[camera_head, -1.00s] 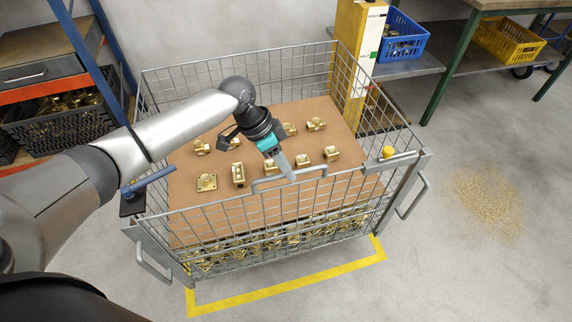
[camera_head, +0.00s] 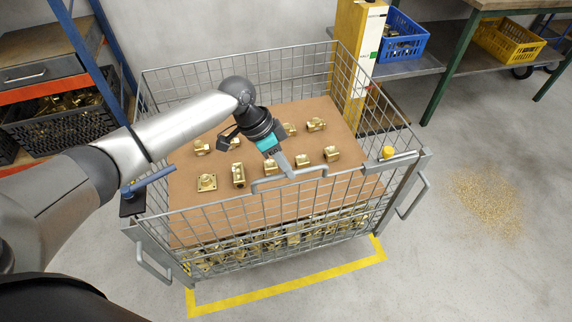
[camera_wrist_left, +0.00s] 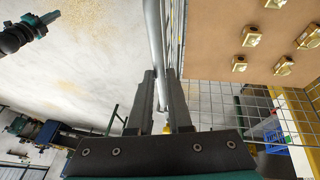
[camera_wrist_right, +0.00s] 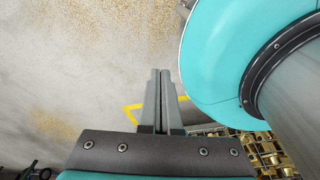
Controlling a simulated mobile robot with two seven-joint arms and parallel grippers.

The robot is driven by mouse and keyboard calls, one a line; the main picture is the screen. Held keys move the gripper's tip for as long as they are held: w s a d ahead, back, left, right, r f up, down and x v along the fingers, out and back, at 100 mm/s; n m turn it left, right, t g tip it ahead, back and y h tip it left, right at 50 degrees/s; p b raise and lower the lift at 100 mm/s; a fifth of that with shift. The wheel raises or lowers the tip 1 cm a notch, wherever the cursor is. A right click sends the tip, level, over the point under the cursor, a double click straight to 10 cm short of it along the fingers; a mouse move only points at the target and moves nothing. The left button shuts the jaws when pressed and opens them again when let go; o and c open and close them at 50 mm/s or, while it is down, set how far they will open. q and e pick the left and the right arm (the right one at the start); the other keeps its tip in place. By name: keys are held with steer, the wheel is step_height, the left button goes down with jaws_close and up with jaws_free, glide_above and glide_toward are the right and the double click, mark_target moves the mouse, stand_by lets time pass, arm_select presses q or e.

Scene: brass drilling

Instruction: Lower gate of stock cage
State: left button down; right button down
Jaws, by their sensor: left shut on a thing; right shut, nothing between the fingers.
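The stock cage (camera_head: 345,68) is a grey wire box. Its front gate (camera_head: 235,218) stands up along the near side, with a grey bar handle (camera_head: 268,184) at its top edge. My left gripper (camera_head: 289,172) reaches down over the cage and is shut on that handle. In the left wrist view the handle (camera_wrist_left: 156,40) runs between the fingers (camera_wrist_left: 161,90). A yellow knob (camera_head: 388,152) sits at the gate's right top corner, and a blue lever (camera_head: 148,182) at the left. My right gripper (camera_wrist_right: 161,85) is shut and empty in its wrist view; the head view does not show it.
Brass fittings (camera_head: 207,182) stand on a brown board (camera_head: 190,210) in the cage, with more below. A yellow floor line (camera_head: 290,287) borders the cage front. Brass chips (camera_head: 487,203) lie on the floor at right. A shelf rack (camera_head: 50,55) stands left, a yellow post (camera_head: 352,40) behind.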

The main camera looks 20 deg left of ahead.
mark_target(286, 217)
arm_select(q)
steer(key=shift+f, duration=0.1)
arm_select(e)
steer(key=shift+f, duration=0.1)
stand_by(0.4)
